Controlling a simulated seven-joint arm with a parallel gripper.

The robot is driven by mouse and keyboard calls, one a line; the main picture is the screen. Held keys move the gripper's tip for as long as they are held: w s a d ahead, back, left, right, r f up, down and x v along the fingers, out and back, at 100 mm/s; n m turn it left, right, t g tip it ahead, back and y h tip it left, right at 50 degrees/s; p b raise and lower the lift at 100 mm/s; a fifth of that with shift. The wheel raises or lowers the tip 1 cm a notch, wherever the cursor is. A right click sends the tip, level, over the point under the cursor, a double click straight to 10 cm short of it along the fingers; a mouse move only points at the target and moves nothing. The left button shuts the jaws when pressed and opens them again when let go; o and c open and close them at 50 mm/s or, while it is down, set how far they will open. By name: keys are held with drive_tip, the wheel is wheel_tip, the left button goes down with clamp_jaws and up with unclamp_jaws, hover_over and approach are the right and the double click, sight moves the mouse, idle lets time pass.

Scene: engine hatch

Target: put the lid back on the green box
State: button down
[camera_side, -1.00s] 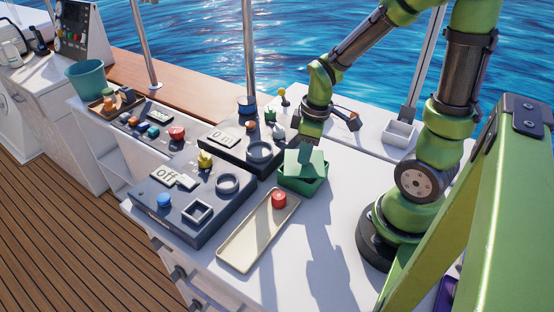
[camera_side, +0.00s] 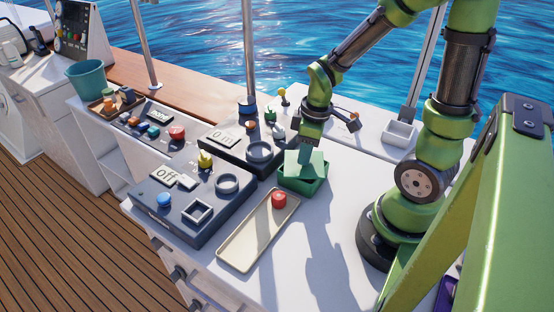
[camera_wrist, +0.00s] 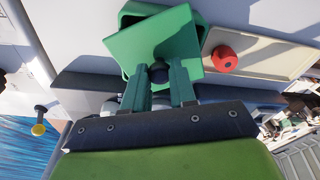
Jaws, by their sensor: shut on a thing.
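The green box (camera_side: 317,186) stands on the white worktop, to the right of the black control panels. Its lid (camera_side: 302,163), a lighter green square plate, is over the box's opening, turned askew to it. In the wrist view the lid (camera_wrist: 150,40) covers much of the box (camera_wrist: 199,32), whose rim shows past its edges. My gripper (camera_wrist: 160,76) is shut on the dark round knob (camera_wrist: 159,71) of the lid. In the side view my gripper (camera_side: 308,148) is right above the box. I cannot tell whether the lid touches the rim.
A cream tray (camera_side: 240,254) with a red round piece (camera_side: 279,199) lies just in front of the box. Control panels (camera_side: 163,226) with knobs and rings stand to the left. A small white open box (camera_side: 399,134) is behind. The worktop right of the tray is clear.

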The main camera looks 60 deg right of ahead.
drive_tip(key=shift+c, duration=1.8)
unclamp_jaws()
drive_tip(key=shift+r, duration=0.1)
drive_tip(key=shift+r, duration=3.4)
clamp_jaws()
